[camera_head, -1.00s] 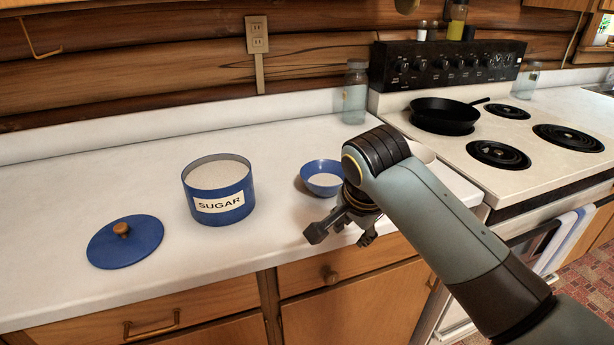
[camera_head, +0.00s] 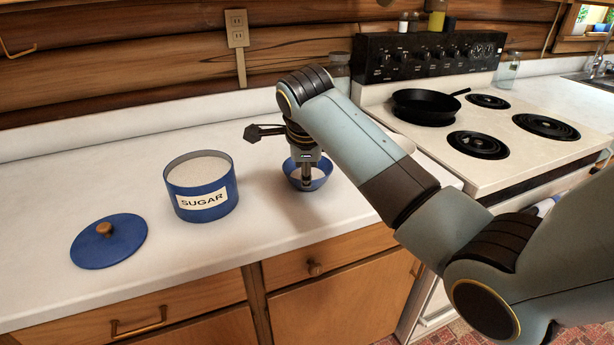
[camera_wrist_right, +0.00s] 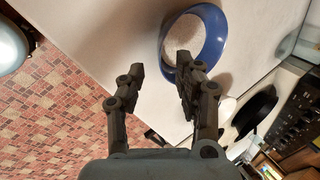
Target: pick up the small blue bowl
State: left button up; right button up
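The small blue bowl (camera_head: 325,178) with white contents stands upright on the counter, right of the sugar canister (camera_head: 202,192). My right gripper (camera_head: 307,184) points down at the bowl and partly hides it. In the right wrist view its fingers (camera_wrist_right: 163,72) are spread apart. One finger overlaps the near rim of the bowl (camera_wrist_right: 213,42), and the other is outside the bowl, toward the counter's front edge. I cannot tell whether a finger touches the rim. My left gripper is not in view.
A blue lid (camera_head: 110,243) with a wooden knob lies left of the canister. A pale dish (camera_head: 401,143) is partly hidden behind my right arm. The stove (camera_head: 440,160) with a black pan (camera_head: 426,108) stands to the right.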

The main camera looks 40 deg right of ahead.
aim_at(307, 190)
jog(key=x, duration=0.5)
jog(key=shift+w+d+f, duration=0.25)
jog(key=shift+d, duration=0.05)
grip_shut()
